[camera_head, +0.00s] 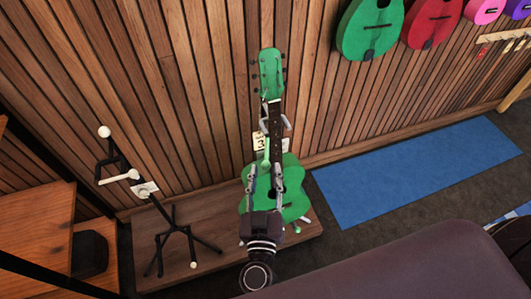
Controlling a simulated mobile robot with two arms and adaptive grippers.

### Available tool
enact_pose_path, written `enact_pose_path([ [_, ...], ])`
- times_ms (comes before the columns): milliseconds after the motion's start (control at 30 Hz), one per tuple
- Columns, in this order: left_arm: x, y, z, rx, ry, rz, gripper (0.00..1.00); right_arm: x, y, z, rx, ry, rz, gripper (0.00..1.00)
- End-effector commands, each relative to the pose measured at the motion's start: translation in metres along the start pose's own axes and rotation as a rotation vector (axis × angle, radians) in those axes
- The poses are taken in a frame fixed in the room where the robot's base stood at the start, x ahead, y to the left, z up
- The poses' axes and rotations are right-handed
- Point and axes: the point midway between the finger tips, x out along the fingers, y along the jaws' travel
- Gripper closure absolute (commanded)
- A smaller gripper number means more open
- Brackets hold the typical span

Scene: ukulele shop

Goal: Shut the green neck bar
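A green ukulele (292,184) stands upright on its stand against the wood wall, with its green headstock (271,75) at the top. A slim green bar (266,150), which looks like the neck bar, shows in front of the neck at the stand's grey yoke. It points down and toward me, and I cannot tell how far it is swung open. My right gripper (265,172) is open, in front of the ukulele's body. Its two fingers are apart, one on each side of the bar's lower end; contact cannot be told. My gripper hides part of the body. My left gripper is not in view.
An empty black stand (172,228) with white tips is at the left on the wooden platform (208,262). A wooden shelf (38,225) is at far left. A blue mat (415,170) lies on the right floor. Coloured ukuleles hang at the upper right.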

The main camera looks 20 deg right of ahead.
Motion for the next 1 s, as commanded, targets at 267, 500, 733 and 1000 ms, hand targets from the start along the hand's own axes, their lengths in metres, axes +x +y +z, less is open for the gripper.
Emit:
enact_pose_path([
  [267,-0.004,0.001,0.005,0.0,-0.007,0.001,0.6,0.045,0.0,-0.002,-0.001,0.004,-0.001,0.65],
  [500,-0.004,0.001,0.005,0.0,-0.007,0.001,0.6,0.059,0.0,-0.001,-0.001,0.002,-0.002,0.65],
  [733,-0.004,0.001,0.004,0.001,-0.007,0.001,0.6,0.059,0.0,0.0,-0.001,0.002,-0.002,0.67],
  [1000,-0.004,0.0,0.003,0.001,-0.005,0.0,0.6,0.059,0.0,0.0,-0.001,0.002,-0.003,0.97],
])
